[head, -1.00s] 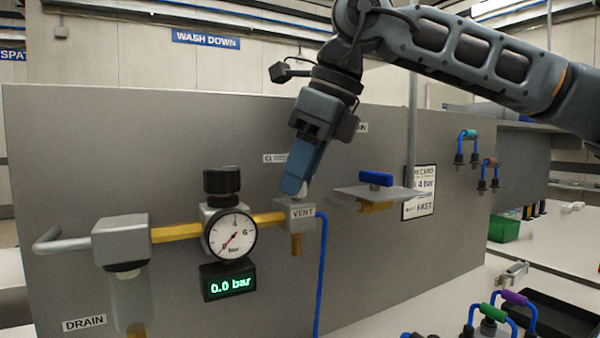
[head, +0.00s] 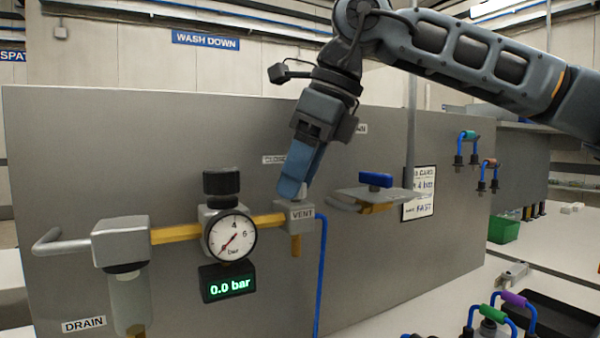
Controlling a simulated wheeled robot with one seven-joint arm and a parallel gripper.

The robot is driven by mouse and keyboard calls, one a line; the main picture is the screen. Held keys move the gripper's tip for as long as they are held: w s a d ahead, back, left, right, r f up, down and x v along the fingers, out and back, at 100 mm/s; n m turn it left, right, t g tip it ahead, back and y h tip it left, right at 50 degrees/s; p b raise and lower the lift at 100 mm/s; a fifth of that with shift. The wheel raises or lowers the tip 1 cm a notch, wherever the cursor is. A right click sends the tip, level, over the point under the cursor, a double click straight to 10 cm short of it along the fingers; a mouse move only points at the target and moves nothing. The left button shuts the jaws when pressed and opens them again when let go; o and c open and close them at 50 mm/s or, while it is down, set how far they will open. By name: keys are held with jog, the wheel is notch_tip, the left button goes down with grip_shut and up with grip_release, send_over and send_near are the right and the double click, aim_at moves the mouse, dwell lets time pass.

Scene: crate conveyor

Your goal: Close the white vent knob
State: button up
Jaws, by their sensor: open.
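The grey block labelled VENT (head: 301,214) sits on the brass pipe on the grey panel. A small pale part of the white vent knob (head: 304,191) shows on top of this block; the rest is hidden behind my gripper. My gripper (head: 292,190) points down from above with its blue fingers at the knob. The fingers overlap in this view, and they are open. I cannot tell whether they touch the knob.
A pressure gauge (head: 232,238) with a black knob (head: 222,182) stands left of the vent; the display (head: 228,283) reads 0.0 bar. A blue-handled valve (head: 375,180) on a grey plate is to the right. A blue hose (head: 321,275) runs down from the vent block.

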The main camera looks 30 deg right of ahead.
jog(key=shift+r, duration=0.1)
jog(key=v, duration=0.7)
jog(key=shift+r, duration=0.3)
jog(key=shift+s+d, duration=0.1)
